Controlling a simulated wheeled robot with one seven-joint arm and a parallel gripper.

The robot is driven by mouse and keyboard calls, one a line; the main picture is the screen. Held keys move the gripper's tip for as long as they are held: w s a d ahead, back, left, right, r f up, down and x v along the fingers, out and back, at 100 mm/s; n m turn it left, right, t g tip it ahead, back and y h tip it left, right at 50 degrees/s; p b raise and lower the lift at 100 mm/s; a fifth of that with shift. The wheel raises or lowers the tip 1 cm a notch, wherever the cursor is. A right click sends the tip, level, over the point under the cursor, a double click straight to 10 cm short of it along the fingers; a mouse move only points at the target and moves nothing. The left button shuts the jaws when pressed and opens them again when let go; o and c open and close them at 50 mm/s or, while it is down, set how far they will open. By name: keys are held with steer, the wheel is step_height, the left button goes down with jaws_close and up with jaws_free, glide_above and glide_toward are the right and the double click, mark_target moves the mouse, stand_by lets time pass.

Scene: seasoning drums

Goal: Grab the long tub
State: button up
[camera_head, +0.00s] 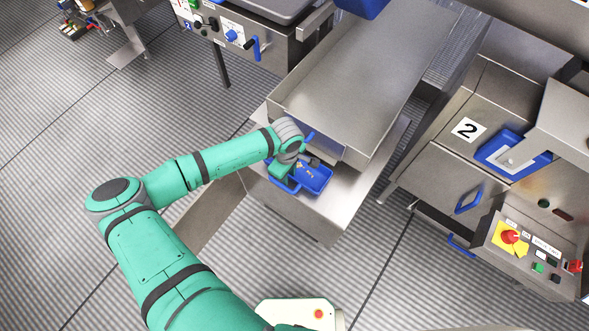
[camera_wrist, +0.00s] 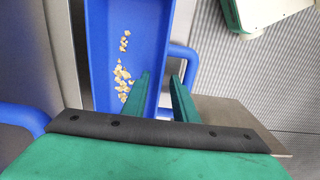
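The long tub (camera_head: 314,179) is blue and sits on a steel ledge below a large steel tray. In the wrist view the tub (camera_wrist: 145,35) holds small pale yellow pieces, and a blue loop handle (camera_wrist: 190,62) stands off its right side. My gripper (camera_head: 290,172) is at the tub's left part in the head view. In the wrist view my gripper's green fingers (camera_wrist: 160,84) are apart, with the tub's right wall between them. The left finger overlaps the tub's inside and the right one lies at the handle's opening. I cannot tell whether either finger touches.
The large steel tray (camera_head: 350,75) overhangs close behind the tub. Another blue handle (camera_wrist: 22,117) shows left of my gripper in the wrist view.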

jaws_close()
steer(key=shift+r, duration=0.1)
